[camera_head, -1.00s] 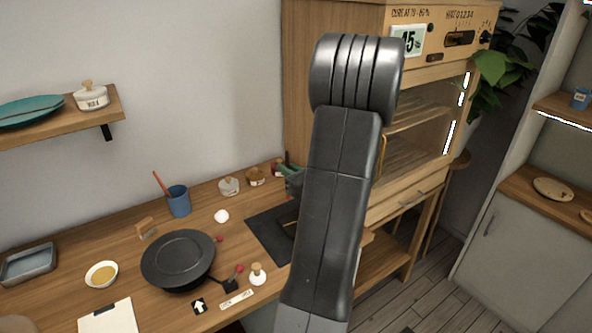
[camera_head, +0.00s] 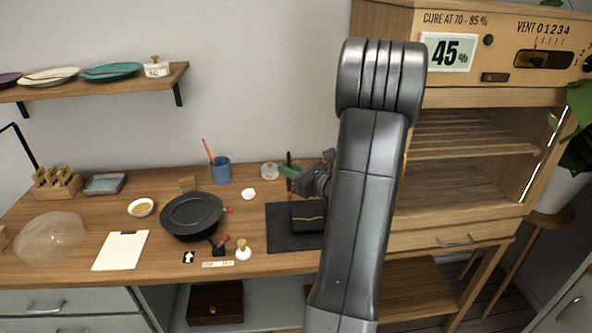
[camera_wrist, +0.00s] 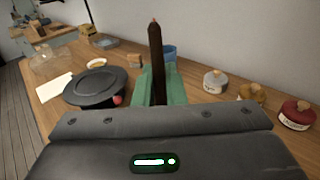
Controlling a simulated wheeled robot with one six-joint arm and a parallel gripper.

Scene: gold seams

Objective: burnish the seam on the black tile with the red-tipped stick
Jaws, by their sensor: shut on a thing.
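My gripper (camera_head: 291,176) has green fingers and is shut on a dark brown stick (camera_wrist: 156,62). The stick stands roughly upright in the wrist view, with a small reddish end at its top. In the head view the gripper is above the back of a dark mat (camera_head: 281,236). A black tile (camera_head: 306,209) with a thin gold line lies on the mat's right part, below and in front of the gripper. My arm hides part of the tile and mat. The stick's lower end is hidden.
A blue cup (camera_head: 221,170) and lidded jars (camera_wrist: 214,81) stand along the back. A wooden cabinet (camera_head: 469,238) rises on the right.

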